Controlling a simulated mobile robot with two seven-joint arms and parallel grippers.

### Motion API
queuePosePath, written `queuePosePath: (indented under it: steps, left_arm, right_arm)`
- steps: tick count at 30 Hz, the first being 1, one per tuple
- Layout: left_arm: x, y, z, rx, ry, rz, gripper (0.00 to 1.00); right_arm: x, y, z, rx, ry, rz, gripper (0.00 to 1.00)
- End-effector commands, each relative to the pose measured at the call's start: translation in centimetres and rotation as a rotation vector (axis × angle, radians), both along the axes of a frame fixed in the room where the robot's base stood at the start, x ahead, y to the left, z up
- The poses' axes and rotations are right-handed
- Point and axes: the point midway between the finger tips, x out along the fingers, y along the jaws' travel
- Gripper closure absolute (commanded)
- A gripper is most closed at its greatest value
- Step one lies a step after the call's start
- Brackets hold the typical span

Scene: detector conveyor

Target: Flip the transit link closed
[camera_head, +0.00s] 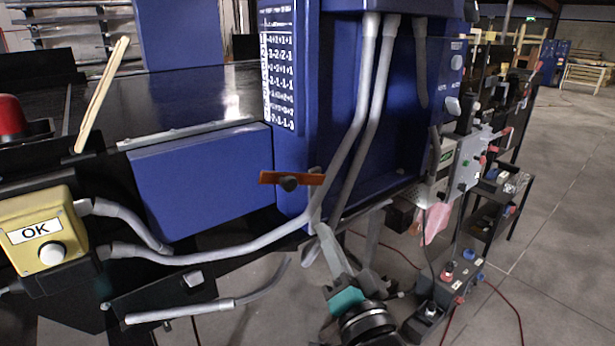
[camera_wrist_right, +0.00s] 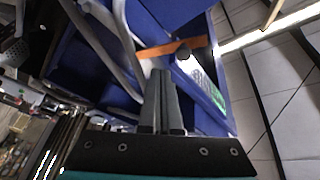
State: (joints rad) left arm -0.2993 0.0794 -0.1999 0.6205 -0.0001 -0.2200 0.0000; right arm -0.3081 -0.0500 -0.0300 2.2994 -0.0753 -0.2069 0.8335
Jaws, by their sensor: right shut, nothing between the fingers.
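The transit link appears to be the orange bar (camera_head: 291,178) with a dark round knob, lying about level across the lower edge of the blue cabinet. It also shows in the right wrist view (camera_wrist_right: 158,50), just beyond my fingertips. My right gripper (camera_head: 315,183) reaches up from the bottom of the head view. Its grey fingers are together and empty, with their tips close to the bar's right end. I cannot tell whether they touch it. The fingers also show in the wrist view (camera_wrist_right: 161,75). My left gripper is not in view.
The blue cabinet (camera_head: 292,160) stands behind the bar, with grey conduits (camera_head: 368,100) running down close to my right gripper. A yellow OK button box (camera_head: 38,232) is at the left. Equipment racks (camera_head: 470,160) stand at the right, beside open floor.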

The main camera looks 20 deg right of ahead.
Motion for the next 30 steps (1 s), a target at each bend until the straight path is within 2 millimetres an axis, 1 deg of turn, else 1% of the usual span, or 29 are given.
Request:
queuePosePath:
  steps: [1, 3, 7, 10, 22, 26, 30]
  left_arm:
    - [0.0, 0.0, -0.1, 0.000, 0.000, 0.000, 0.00]
    - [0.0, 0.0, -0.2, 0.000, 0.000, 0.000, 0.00]
    - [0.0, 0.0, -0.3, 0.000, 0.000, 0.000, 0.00]
    - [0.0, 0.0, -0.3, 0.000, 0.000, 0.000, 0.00]
    - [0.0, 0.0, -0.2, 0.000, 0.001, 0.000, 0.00]
    - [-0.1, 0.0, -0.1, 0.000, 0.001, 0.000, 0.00]
    - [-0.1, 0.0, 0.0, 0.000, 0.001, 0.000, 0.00]
  right_arm:
    - [-0.5, -0.3, 1.6, 0.017, -0.038, -0.003, 1.00]
    - [-1.1, -0.5, 3.3, 0.036, -0.076, -0.006, 1.00]
    - [-1.9, -0.8, 5.1, 0.056, -0.118, -0.008, 1.00]
    - [-2.0, -0.9, 5.5, 0.061, -0.129, -0.008, 1.00]
    - [-1.8, -0.9, 5.6, 0.061, -0.129, -0.008, 1.00]
    - [-0.9, -0.9, 6.0, 0.060, -0.130, -0.009, 1.00]
    - [0.7, -1.0, 6.6, 0.060, -0.132, -0.009, 1.00]
